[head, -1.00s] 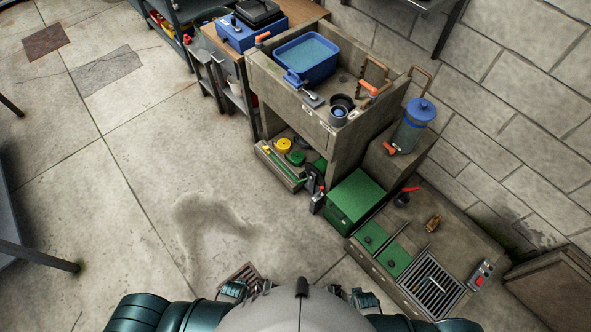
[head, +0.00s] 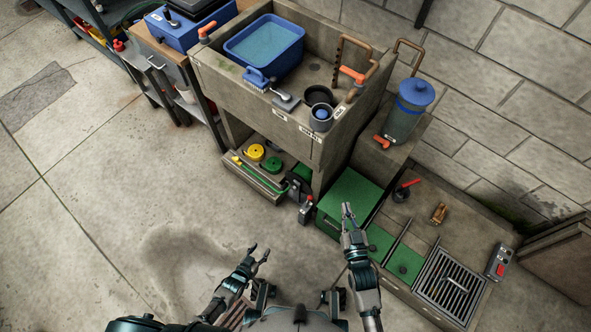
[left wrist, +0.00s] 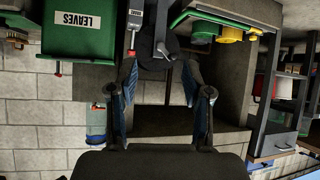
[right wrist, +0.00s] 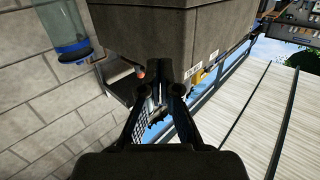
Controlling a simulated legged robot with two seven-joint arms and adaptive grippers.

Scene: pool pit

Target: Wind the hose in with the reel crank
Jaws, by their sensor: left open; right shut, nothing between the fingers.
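A black device (head: 297,188), which looks like the reel, stands low in front of the sink unit. In the left wrist view its dark round part and pale bar (left wrist: 160,42) show between and beyond my fingers; I cannot tell surely which part is the crank. A thin green hose-like length (head: 258,178) runs left of it along the low shelf. My left gripper (head: 259,253) is open and empty, below and left of the device, apart from it. My right gripper (head: 348,210) is shut and empty, in front of the green bin.
The green bin (head: 350,190), labelled LEAVES in the left wrist view, is right of the device. A grey upright thing (head: 306,210) stands just before it. Yellow (head: 256,152) and green (head: 272,165) rolls sit on the low shelf. The floor at left is clear.

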